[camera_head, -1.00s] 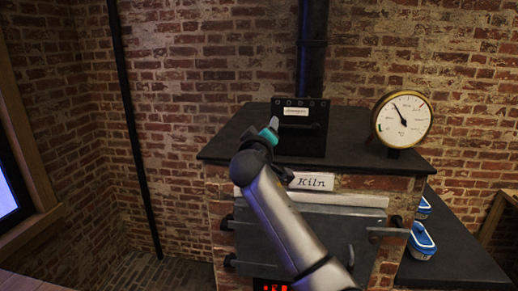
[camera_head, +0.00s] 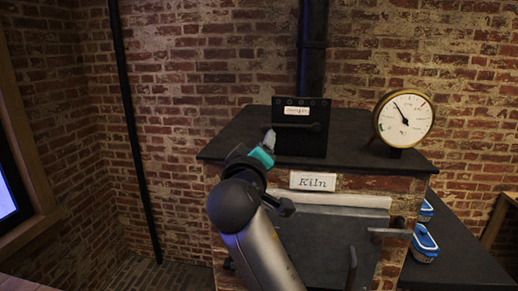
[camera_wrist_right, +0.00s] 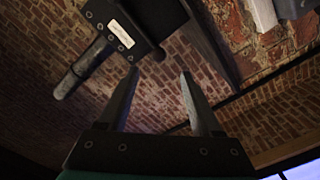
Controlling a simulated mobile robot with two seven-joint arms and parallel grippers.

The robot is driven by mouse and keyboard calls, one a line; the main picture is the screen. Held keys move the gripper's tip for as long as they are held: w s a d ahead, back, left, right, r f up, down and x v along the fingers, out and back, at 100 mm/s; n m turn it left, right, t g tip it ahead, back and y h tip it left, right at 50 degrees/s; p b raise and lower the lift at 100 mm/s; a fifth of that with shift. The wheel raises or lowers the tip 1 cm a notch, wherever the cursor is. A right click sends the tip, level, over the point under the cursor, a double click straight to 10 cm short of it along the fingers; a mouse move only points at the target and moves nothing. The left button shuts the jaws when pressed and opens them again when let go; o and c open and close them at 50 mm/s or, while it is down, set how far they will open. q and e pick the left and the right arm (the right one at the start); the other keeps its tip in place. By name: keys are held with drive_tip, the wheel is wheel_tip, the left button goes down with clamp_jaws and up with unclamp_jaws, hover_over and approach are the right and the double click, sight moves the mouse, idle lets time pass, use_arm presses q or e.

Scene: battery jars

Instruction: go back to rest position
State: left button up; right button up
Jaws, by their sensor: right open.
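My right gripper (camera_head: 268,141) is in front of the kiln's top left part in the head view, with its arm coming up from the bottom. In the right wrist view the gripper (camera_wrist_right: 160,73) has its two fingers apart with nothing between them. The kiln (camera_head: 290,215) is brick with a dark top, a "Kiln" label and a grey metal door partly hidden behind my arm. A black box with a lever (camera_head: 299,127) stands on its top, just right of the gripper. It also shows in the wrist view (camera_wrist_right: 115,25). My left gripper is not in view.
A round dial gauge (camera_head: 404,119) stands on the kiln top at the right. Blue and white containers (camera_head: 424,242) sit on a dark side surface (camera_head: 455,250). A black pipe rises behind the kiln. The space left of the kiln is open.

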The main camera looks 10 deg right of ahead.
wheel_tip(320, 180, down, 38)
drive_tip(key=s+n+g+y+b, duration=0.1)
drive_tip(key=n+g+y+b, duration=0.1)
drive_tip(key=g+y+b, duration=0.3)
drive_tip(key=s+d+f+g+b, duration=0.15)
drive_tip(key=s+f, duration=0.25)
drive_tip(key=f, duration=0.5)
drive_tip(key=s+d+f+g+b, duration=0.15)
drive_tip(key=s+f, duration=0.25)
drive_tip(key=f, duration=0.5)
drive_tip(key=s+d+f+m+g+b, duration=0.25)
drive_tip(key=s+f+g, duration=0.25)
drive_tip(key=s+f, duration=1.3)
drive_tip(key=s+d+f+m+g+b, duration=0.1)
drive_tip(key=s+f, duration=0.3)
drive_tip(key=s, duration=0.4)
drive_tip(key=s+d+f+m+g+b, duration=0.1)
drive_tip(key=s+d+f, duration=0.2)
drive_tip(key=s, duration=0.6)
drive_tip(key=s+d+f+m+g+b, duration=0.1)
drive_tip(key=s+d+f, duration=0.1)
drive_tip(key=s+f, duration=0.3)
drive_tip(key=s, duration=0.4)
drive_tip(key=shift+s, duration=0.25)
